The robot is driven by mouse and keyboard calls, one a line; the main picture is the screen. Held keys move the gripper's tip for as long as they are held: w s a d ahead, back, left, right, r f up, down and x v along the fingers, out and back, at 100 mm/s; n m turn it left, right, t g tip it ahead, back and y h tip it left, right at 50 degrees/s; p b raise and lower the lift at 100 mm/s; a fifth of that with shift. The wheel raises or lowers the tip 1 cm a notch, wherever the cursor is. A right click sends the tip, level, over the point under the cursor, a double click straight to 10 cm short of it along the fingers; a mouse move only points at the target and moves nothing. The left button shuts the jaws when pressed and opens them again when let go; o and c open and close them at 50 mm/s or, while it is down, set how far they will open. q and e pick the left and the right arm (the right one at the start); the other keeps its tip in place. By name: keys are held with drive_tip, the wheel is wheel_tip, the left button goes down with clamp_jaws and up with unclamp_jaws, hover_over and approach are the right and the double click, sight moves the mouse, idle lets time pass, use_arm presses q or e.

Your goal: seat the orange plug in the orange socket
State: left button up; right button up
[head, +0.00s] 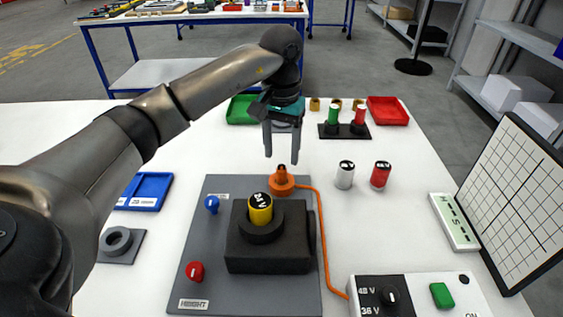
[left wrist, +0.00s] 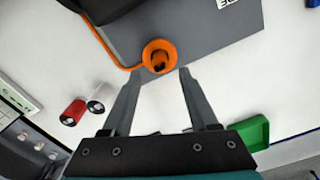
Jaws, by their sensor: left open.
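An orange round piece (head: 282,184) with a dark top stands at the far edge of the grey plate. An orange cable runs from it. I cannot tell whether it is the plug, the socket, or one seated in the other. In the left wrist view the orange piece (left wrist: 149,50) shows as a ring with an orange and dark centre, just beyond the fingertips. My left gripper (head: 281,157) points down just above it. Its fingers (left wrist: 160,70) are spread with nothing between them. My right gripper is not in view.
The grey plate (head: 205,255) bears a dark block (head: 268,252) with a yellow cylinder (head: 260,208), and blue and red knobs. White (head: 345,178) and red (head: 381,177) cylinders stand to the right. The orange cable (head: 322,240) runs to the switch box (head: 415,290).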

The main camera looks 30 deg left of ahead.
sight(282, 164)
use_arm(q)
wheel_tip(282, 164, up, 5)
drive_tip(key=shift+r+p, duration=0.15)
drive_tip(key=shift+p, duration=0.15)
drive_tip(key=shift+r, duration=0.65)
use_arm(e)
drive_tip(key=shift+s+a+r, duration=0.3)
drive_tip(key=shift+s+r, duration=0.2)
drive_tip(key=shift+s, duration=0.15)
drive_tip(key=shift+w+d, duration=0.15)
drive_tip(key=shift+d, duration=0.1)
